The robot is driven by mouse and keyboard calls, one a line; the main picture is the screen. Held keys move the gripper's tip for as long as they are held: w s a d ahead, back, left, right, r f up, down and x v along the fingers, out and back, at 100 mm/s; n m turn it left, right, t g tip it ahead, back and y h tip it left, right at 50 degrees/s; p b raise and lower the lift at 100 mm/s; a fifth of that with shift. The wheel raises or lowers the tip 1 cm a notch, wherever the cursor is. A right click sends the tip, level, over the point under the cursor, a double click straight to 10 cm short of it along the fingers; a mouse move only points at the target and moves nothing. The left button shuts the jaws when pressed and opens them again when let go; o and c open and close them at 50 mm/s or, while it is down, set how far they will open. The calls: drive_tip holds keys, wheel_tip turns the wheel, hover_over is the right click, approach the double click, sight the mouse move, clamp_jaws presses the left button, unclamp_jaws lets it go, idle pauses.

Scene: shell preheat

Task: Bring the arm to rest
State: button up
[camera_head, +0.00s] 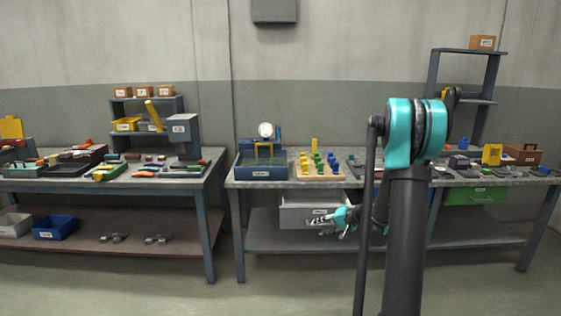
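My arm, with a teal joint and dark links, stands right of the picture's middle in the head camera view. My gripper (345,220), teal and dark, shows at the end of the arm. It appears in front of the grey drawer (299,214) under the right workbench (262,184), below the bench top. The gripper is small and partly behind my own arm links. I cannot tell whether its fingers are open or shut, and I see nothing clearly held.
The right bench carries a blue bin (262,171), a pegboard with coloured pegs (320,177) and a brown crate (523,155). A green drawer (474,196) is below. The left workbench (120,184) holds tools. Open floor (150,280) lies in front.

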drive_tip(key=s+d+n+g+h, duration=0.1)
drive_tip(key=s+h, duration=0.3)
drive_tip(key=s, duration=1.3)
drive_tip(key=s+d+n+g+h, duration=0.1)
drive_tip(key=s+n+h, duration=0.2)
drive_tip(key=s, duration=1.4)
drive_tip(key=shift+s+d+n+g+h, duration=0.2)
drive_tip(key=shift+d+n+g+h, duration=0.15)
drive_tip(key=shift+h, duration=0.25)
drive_tip(key=shift+w+r, duration=0.1)
